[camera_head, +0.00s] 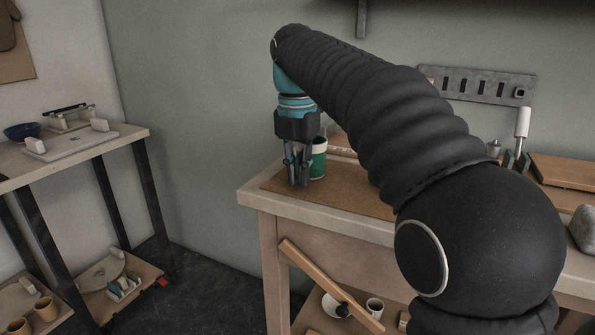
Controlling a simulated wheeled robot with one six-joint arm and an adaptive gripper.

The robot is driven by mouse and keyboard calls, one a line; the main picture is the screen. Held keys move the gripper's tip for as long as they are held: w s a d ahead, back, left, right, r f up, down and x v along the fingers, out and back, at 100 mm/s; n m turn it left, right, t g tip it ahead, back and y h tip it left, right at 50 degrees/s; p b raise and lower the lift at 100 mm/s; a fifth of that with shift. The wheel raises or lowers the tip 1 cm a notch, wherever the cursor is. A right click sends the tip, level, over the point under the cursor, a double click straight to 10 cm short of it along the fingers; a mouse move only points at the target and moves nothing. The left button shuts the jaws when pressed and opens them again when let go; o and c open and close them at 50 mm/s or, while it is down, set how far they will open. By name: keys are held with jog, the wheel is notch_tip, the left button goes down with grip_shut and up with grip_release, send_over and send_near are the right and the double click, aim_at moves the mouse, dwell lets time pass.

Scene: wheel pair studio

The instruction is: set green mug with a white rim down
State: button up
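The green mug with a white rim (319,160) is upright at the left end of the workbench, over a brown board (345,180). My gripper (298,180) points down just in front and to the left of the mug, and its fingers overlap the mug's left side in the picture. The fingers hide part of the mug, and I cannot tell whether they touch it or hold it. The mug's base appears at the level of the board, but the contact is not clear.
The workbench edge (262,200) is close to my gripper at left. Wooden boards (560,170) and a grey stone-like lump (582,228) lie at right. A separate table (100,150) holds a blue bowl (22,131). My arm covers the bench's middle.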

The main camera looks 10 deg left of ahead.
jog(key=o, duration=0.4)
jog(key=shift+o, duration=0.2)
notch_tip(320, 180, up, 8)
jog(key=shift+a+f+p, duration=0.1)
jog(key=shift+p, duration=1.05)
